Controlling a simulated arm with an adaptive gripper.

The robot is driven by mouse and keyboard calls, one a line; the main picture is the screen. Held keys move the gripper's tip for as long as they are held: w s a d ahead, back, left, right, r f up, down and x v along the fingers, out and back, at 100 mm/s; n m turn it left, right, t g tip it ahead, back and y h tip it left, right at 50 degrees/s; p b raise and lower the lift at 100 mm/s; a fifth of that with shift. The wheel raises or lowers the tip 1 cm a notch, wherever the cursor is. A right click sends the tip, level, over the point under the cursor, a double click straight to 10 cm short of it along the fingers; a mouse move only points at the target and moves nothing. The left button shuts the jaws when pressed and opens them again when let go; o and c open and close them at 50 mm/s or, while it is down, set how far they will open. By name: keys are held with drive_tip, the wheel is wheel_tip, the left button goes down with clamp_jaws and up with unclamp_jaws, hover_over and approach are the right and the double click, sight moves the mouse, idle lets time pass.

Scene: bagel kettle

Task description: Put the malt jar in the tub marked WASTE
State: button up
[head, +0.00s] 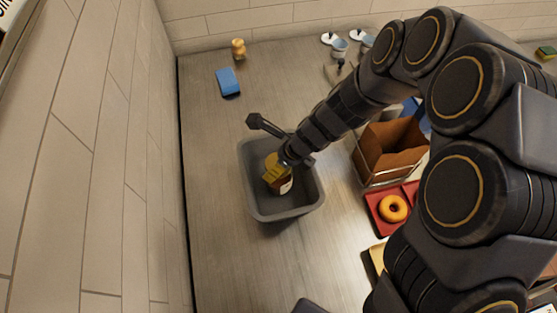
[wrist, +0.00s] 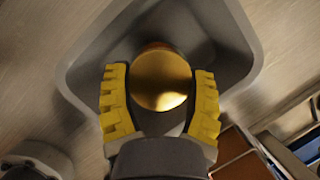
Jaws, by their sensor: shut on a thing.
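The malt jar (head: 286,186), brown with a pale label, is inside the outline of the grey tub (head: 256,207) in the head view. My gripper (head: 275,173) reaches over the tub from the upper right, with its yellow fingers shut on the jar. In the wrist view, the jar's round gold lid (wrist: 161,79) sits between the two yellow fingers of my gripper (wrist: 160,90), with the grey tub (wrist: 85,75) around and below it. I cannot tell whether the jar touches the tub floor. No WASTE marking is readable on the tub.
A red tray (head: 375,216) with a bagel (head: 393,208) and an open brown box (head: 385,150) stand right of the tub. A blue block (head: 228,82) and a small yellow object (head: 238,49) lie behind it. The counter left of the tub is clear, bounded by a tiled wall.

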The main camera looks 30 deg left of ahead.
drive_tip(key=o, duration=1.1)
drive_tip(key=shift+v, duration=6.05)
